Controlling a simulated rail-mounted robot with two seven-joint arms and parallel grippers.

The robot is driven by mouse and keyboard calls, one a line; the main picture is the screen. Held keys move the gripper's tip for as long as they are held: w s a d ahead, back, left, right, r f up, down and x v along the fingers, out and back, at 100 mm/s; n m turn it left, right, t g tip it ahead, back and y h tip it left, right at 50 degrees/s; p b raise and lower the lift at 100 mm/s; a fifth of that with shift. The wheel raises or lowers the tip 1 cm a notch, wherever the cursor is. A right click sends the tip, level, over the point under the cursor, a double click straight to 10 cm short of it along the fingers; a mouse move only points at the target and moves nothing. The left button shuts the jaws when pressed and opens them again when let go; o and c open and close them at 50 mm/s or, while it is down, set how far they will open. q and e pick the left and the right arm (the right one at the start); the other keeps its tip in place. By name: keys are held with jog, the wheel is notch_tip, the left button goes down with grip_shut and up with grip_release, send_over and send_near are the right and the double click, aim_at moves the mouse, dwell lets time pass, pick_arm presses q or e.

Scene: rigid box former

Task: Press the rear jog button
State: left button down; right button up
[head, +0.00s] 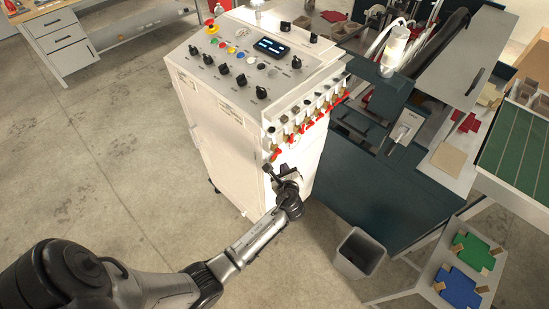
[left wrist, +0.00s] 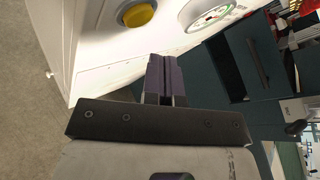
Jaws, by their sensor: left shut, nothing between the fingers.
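A round yellow button (left wrist: 138,15) in a dark ring sits on the white cabinet (head: 215,125) face, at the top of the left wrist view. No label on it is readable, so I cannot tell whether it is the rear jog button. My left gripper (left wrist: 162,60) is shut and empty, its fingers pointing toward the cabinet face just below and right of the button, apart from the button. In the head view the left gripper (head: 283,170) is beside the cabinet's right face, below the red-handled valves. The arm hides part of that face. My right gripper is not in view.
A dial gauge (left wrist: 212,17) is right of the yellow button. Several red-handled valves (head: 305,122) stick out above my left gripper. The cabinet's sloped top panel (head: 240,60) carries knobs, coloured buttons and a display. A grey bin (head: 358,254) stands on the floor to the right.

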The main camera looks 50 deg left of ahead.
pick_arm(q)
jog(key=shift+a, duration=0.7)
dwell(0.4)
dwell(0.8)
jog(key=shift+a, duration=0.1)
dwell(0.4)
jog(key=shift+a+p, duration=0.3)
jog(key=shift+p, duration=0.2)
jog(key=shift+a, duration=0.2)
dwell(0.3)
